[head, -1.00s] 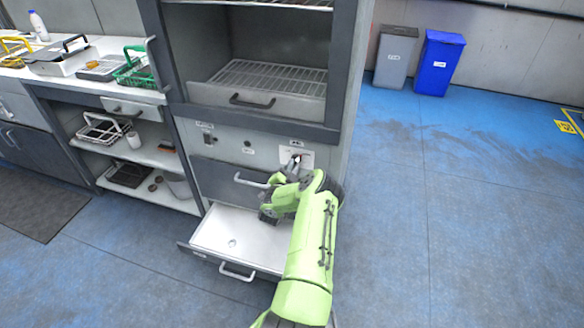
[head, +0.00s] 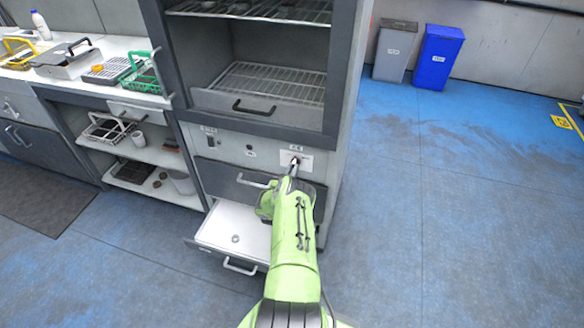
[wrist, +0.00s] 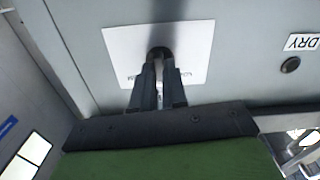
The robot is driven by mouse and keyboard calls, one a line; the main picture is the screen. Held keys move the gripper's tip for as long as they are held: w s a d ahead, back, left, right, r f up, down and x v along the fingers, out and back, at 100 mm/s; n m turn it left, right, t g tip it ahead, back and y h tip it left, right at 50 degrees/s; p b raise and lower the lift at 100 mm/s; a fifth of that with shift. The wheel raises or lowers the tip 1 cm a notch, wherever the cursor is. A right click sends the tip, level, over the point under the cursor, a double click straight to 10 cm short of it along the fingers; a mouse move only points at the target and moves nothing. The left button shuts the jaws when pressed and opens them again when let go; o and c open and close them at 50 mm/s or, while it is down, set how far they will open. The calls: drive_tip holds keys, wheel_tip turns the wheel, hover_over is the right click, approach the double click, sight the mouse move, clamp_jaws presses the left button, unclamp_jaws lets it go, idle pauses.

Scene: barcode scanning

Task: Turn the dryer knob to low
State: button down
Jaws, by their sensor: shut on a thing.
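The dryer (head: 262,150) is a grey cabinet with a control panel below its open rack chamber. The dryer knob (head: 295,160) is small and dark, on a white plate (head: 306,158) at the panel's right. In the wrist view the knob (wrist: 158,52) sits on the plate (wrist: 195,40) between my fingertips, which hide much of it. My gripper (head: 291,168) reaches up to the plate and is shut on the knob. The knob's pointing direction cannot be made out. Lettering on the plate is partly covered by the fingers.
An open white drawer (head: 215,228) juts out below my arm, with a small ring-like thing inside. A closed drawer handle (head: 254,182) is just left of my gripper. A counter with baskets stands left. The blue floor (head: 450,220) at right is clear.

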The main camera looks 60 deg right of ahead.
drive_tip(key=shift+n+p, duration=0.5)
drive_tip(key=shift+n, duration=3.3)
drive_tip(key=shift+s, duration=0.1)
drive_tip(key=c, duration=1.2)
unclamp_jaws()
drive_tip(key=shift+o, duration=0.2)
drive_tip(key=s+a+p, duration=0.2)
drive_tip(key=a+p, duration=0.4)
drive_tip(key=a, duration=0.9)
drive_tip(key=shift+s+a, duration=0.2)
drive_tip(key=shift+a, duration=0.1)
